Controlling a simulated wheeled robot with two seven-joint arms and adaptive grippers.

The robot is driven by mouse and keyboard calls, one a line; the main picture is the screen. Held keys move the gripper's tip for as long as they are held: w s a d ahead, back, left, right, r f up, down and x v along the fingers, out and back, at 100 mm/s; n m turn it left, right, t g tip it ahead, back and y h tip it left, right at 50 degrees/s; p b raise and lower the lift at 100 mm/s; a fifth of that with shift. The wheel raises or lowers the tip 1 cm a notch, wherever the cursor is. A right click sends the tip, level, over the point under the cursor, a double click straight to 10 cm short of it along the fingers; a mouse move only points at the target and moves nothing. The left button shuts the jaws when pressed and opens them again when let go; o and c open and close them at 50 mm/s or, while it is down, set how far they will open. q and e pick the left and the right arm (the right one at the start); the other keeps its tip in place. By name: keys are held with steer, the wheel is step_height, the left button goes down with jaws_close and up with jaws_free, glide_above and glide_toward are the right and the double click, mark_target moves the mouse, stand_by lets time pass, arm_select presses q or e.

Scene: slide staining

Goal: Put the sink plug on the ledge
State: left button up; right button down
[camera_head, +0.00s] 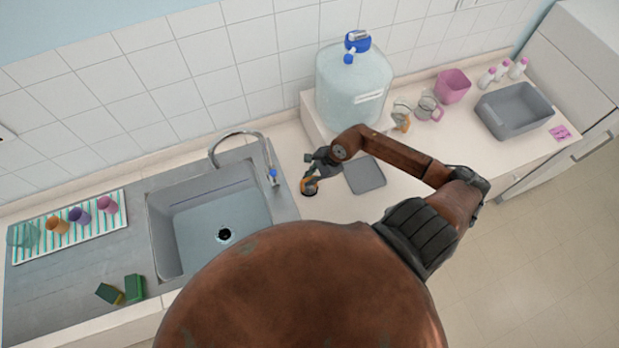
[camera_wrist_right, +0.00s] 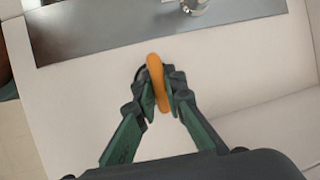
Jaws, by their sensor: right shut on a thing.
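My right gripper (camera_head: 309,176) is over the pale counter strip just right of the sink. It is shut on the sink plug, whose orange part (camera_wrist_right: 156,80) stands up between the two fingertips in the right wrist view. In the head view a dark round part shows below the orange, close to the counter; I cannot tell whether it touches. The pale ledge (camera_head: 330,205) lies around and below the gripper. My left gripper is not in view.
The grey sink (camera_head: 205,215) with a dark drain (camera_head: 224,235) and a faucet (camera_head: 240,136) is left of the gripper. A grey mat (camera_head: 365,175) lies to the right, a large water jug (camera_head: 352,85) stands behind. Sponges (camera_head: 134,288) and a cup tray (camera_head: 70,230) lie left.

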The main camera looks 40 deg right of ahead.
steer(key=c, duration=2)
jaws_free()
steer(key=shift+r, duration=0.2)
steer(key=b+v, duration=0.3)
steer(key=v, duration=0.8)
steer(key=shift+s+d+r, duration=0.15)
steer(key=shift+d+r, duration=0.05)
steer(key=shift+r, duration=0.1)
